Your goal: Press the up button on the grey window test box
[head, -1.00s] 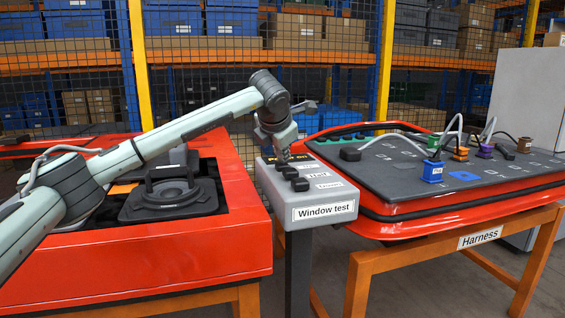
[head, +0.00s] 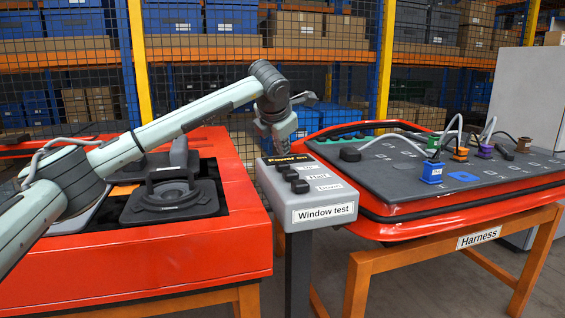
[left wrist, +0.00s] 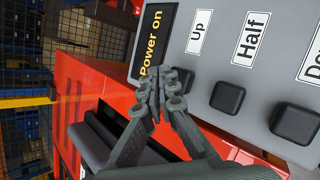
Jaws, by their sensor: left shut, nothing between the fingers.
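The grey window test box (head: 310,205) stands on a post in the middle of the head view. Its black display reads "Power on" in yellow. Three black buttons run along its top: up (head: 282,167), half (head: 291,175) and down (head: 300,186). My left gripper (head: 284,150) is shut and empty, pointing down above the display end, near the up button. In the left wrist view its fingertips (left wrist: 170,84) overlap the up button and partly hide it. The half button (left wrist: 228,97) and down button (left wrist: 295,123) are clear. My right gripper is not in view.
A red door on a stand (head: 200,253), holding a black speaker (head: 168,198), is left of the box. The harness table (head: 400,235) with connectors and cables stands close on the right. Mesh fencing and shelves are behind.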

